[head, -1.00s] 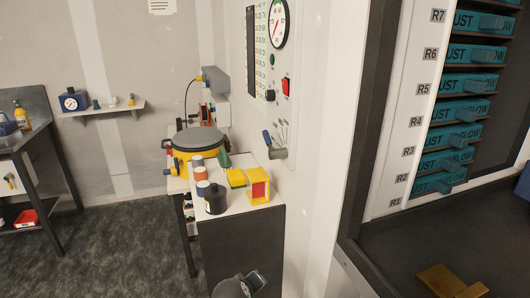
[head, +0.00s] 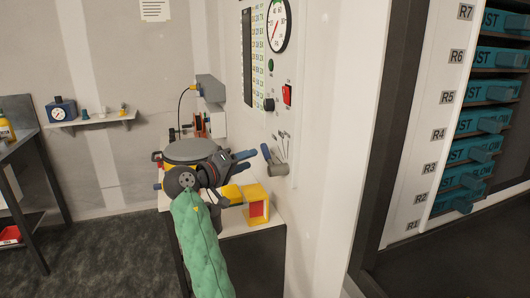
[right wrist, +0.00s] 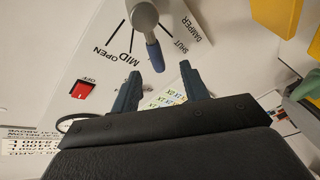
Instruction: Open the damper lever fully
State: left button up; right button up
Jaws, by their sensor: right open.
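The damper lever, with a grey hub and blue handle (head: 266,151), sticks out from the white wall panel in the head view. In the right wrist view its blue tip (right wrist: 154,55) points between the MID and SHUT marks of the printed scale. My right gripper (head: 251,160) is just left of the lever in the head view, fingers toward it. In the right wrist view the open fingers (right wrist: 158,85) stand either side of the tip's line, with the tip just beyond or between them; I cannot tell which. Nothing is held. My left gripper is not in view.
A red switch (head: 288,94) and a round gauge (head: 277,26) are above the lever. A yellow box with a red face (head: 257,205) stands on the bench below. A yellow vessel with a grey lid (head: 190,151) is behind my arm. Teal drawers (head: 480,150) are at right.

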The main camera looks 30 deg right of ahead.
aim_at(266, 152)
jog(key=d, duration=0.2)
jog(key=d+p, duration=0.1)
jog(key=d, duration=0.1)
jog(key=w+d+p, duration=0.1)
jog(key=d, duration=0.2)
jog(key=shift+d+r, duration=0.1)
jog(key=shift+r, duration=0.25)
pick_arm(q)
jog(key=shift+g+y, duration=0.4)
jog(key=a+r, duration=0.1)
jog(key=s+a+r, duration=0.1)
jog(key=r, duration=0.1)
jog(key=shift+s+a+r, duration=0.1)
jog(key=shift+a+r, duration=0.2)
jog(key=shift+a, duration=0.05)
pick_arm(e)
jog(key=shift+d+f, duration=0.1)
jog(key=shift+d, duration=0.2)
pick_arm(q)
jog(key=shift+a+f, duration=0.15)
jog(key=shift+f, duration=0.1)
pick_arm(e)
grip_shut()
